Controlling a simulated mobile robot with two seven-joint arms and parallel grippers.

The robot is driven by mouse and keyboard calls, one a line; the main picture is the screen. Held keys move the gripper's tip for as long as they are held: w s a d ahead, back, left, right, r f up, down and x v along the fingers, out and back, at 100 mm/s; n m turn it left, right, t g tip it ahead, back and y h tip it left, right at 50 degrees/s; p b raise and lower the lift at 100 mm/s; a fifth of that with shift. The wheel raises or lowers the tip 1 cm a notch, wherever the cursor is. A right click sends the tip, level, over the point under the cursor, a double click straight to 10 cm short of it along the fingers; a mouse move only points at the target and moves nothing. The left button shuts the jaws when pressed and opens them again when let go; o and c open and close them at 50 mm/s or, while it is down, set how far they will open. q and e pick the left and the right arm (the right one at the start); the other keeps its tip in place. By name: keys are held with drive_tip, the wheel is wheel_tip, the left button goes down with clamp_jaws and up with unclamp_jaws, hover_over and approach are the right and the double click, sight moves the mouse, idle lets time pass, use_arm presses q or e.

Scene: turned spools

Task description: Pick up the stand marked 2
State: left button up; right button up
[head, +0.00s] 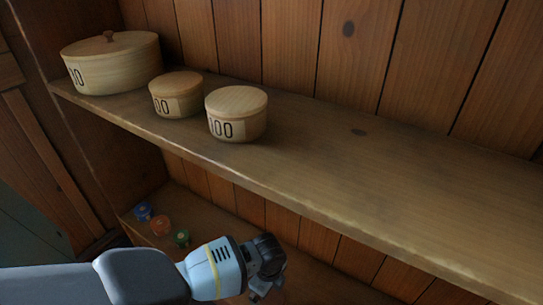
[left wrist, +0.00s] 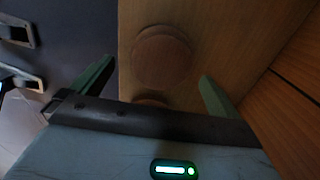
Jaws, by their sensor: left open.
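My left gripper (head: 266,283) reaches over the lower shelf in the head view, right of the small spools. In the left wrist view my left gripper (left wrist: 157,70) is open, its two greenish fingers spread apart. A round brown wooden piece (left wrist: 162,54) lies beyond and between the fingertips, apart from them. A second round brown piece (left wrist: 152,101) is closer and partly hidden by the gripper body. No mark 2 is readable in either view, so I cannot tell whether either piece is the stand. My right gripper is not in view.
Three round lidded wooden boxes, large (head: 112,62), small (head: 176,95) and medium (head: 236,114), stand on the upper shelf (head: 370,180). Its right part is clear. Blue (head: 143,211), orange (head: 160,226) and green (head: 181,237) spools stand on the lower shelf.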

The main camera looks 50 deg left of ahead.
sight(270, 295)
use_arm(q)
drive_tip(key=shift+f, duration=0.1)
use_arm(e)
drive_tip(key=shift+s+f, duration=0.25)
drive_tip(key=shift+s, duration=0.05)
use_arm(q)
drive_tip(key=shift+f, duration=0.3)
wheel_tip(270, 295, down, 4)
drive_tip(key=b, duration=0.3)
drive_tip(key=shift+w+d+f, duration=0.15)
drive_tip(key=shift+f, duration=0.2)
drive_tip(key=shift+r, duration=0.15)
drive_tip(key=c, duration=0.8)
drive_tip(key=shift+c, duration=0.2)
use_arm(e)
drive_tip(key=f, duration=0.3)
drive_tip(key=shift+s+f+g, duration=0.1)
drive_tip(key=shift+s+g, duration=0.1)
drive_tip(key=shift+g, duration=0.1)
